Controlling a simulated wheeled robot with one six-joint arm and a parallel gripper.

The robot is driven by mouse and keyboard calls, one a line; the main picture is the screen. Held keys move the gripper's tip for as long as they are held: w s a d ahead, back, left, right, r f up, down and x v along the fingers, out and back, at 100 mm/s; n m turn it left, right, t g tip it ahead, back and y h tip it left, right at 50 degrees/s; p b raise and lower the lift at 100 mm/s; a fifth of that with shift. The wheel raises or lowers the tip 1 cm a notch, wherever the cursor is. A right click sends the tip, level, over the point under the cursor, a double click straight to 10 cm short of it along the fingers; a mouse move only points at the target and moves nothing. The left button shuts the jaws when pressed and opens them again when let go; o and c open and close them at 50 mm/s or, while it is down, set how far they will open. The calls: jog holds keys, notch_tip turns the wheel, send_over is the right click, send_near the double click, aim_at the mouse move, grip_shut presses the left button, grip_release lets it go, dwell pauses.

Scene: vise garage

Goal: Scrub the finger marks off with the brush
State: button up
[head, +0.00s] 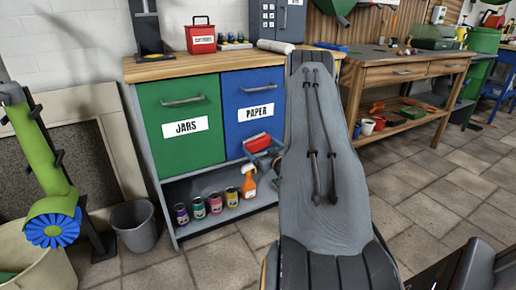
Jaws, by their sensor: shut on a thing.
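My grey arm stands large in the middle and hides much of what is behind it. My gripper (268,160) shows only in part at the arm's left edge, low in front of the blue drawer (252,98) labelled PAPER. A small red piece (257,142), which looks like part of the brush, shows at the gripper, close to the drawer's lower front. The gripper is shut on it; the fingertips are mostly hidden. I cannot make out finger marks on the blue front, nor whether the brush touches it.
Several paint cans (215,203) and an orange spray bottle (249,183) stand on the low shelf. A grey bin (135,226) stands left. A wooden workbench (400,75) is at right, with open floor before it.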

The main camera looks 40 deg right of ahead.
aim_at(267, 144)
jog(key=shift+s+d+r, duration=0.1)
jog(key=shift+s+d, duration=0.1)
jog(key=shift+d, duration=0.6)
jog(key=shift+s+d, duration=0.2)
jog(key=shift+d, duration=0.6)
jog(key=shift+w+a+p, duration=0.2)
jog(key=shift+a+p, duration=0.05)
jog(key=shift+a, duration=0.45)
jog(key=shift+w+a+p, duration=0.25)
jog(key=shift+a, duration=0.45)
jog(key=shift+w+a+p, duration=0.2)
jog(key=shift+a+p, duration=0.05)
jog(key=shift+a, duration=0.45)
jog(key=shift+p+v, duration=1.85)
jog(key=shift+v, duration=1.2)
jog(key=shift+s, duration=0.1)
jog(key=p+v, duration=0.1)
jog(key=v, duration=0.1)
jog(key=shift+s+p, duration=0.4)
